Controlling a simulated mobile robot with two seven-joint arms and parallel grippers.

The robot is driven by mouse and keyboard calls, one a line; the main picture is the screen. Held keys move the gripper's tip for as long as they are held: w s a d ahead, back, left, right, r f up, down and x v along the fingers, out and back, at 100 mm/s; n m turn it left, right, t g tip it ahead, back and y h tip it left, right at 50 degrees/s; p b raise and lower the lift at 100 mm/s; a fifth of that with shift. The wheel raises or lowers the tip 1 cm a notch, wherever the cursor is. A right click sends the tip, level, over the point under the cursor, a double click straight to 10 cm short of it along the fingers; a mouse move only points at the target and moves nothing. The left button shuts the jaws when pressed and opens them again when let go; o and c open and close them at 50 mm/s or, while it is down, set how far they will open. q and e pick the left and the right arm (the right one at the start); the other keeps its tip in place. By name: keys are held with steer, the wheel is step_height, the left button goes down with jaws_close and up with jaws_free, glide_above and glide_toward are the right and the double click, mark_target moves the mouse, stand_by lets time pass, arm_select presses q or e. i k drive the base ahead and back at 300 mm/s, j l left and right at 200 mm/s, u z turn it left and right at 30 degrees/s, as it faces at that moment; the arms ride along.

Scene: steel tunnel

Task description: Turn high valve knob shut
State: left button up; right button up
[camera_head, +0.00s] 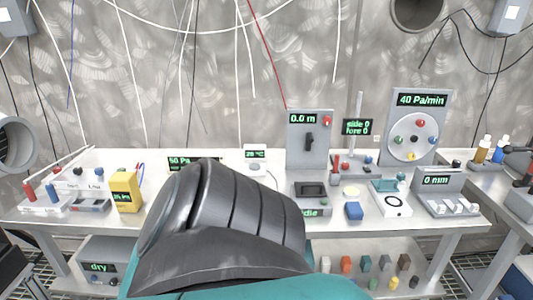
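A grey panel (441,103) marked "40 Pa/min" stands upright at the back right of the bench. It bears a round plate (407,136) with a red knob (421,124), a green knob (398,140), a blue knob (433,140) and a yellow knob (411,156) around a dark centre. I cannot tell which knob is the high valve knob, or whether it is open or shut. Another panel (296,152), marked "0.0 m", has a black upright handle (309,142) and a red button. A large dark ribbed part of mine fills the lower middle. Neither gripper can be made out.
A lower shelf holds small coloured blocks. Cables hang along the back wall.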

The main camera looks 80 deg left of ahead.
mark_target(58, 169)
steer(key=u, duration=3.8)
